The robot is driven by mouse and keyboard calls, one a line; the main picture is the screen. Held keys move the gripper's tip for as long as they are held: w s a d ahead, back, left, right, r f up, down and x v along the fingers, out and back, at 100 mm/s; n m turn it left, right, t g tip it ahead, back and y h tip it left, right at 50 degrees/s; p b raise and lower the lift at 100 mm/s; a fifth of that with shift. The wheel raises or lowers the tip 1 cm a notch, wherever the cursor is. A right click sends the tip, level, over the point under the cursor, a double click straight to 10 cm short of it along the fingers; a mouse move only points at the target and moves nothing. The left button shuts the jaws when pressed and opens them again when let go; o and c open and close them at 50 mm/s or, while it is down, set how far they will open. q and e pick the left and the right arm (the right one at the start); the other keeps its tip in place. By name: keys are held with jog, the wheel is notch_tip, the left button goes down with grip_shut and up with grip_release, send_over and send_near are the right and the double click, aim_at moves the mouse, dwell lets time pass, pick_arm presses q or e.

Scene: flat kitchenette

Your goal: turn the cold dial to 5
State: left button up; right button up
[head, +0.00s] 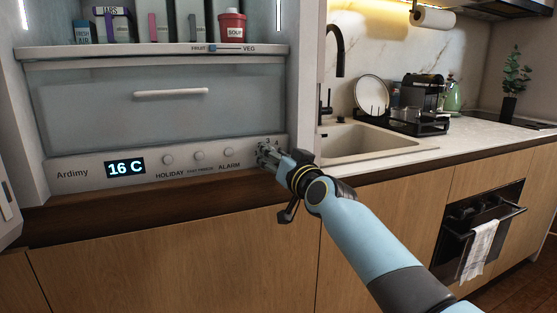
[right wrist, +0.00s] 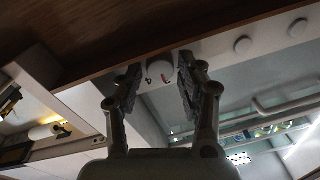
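The cold dial (right wrist: 160,72) is a white round knob on the fridge's lower control panel. In the right wrist view it shows between my right gripper's two fingertips, with a red mark near one side and a dark digit near the other. My right gripper (head: 268,154) is at the right end of the panel in the head view and hides most of the dial. A small digit shows just above it. In the right wrist view the right gripper (right wrist: 160,80) is open, one finger on each side of the dial; I cannot tell if they touch it. My left gripper is not in view.
The panel display (head: 125,168) reads 16 C. Several round buttons, including HOLIDAY (head: 168,160) and ALARM (head: 228,152), lie left of the gripper. A drawer (head: 160,115) is above. A counter with a sink (head: 365,142) is to the right.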

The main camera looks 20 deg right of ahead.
jog(key=s+d, duration=0.1)
jog(key=s, duration=1.1)
jog(key=shift+f, duration=0.3)
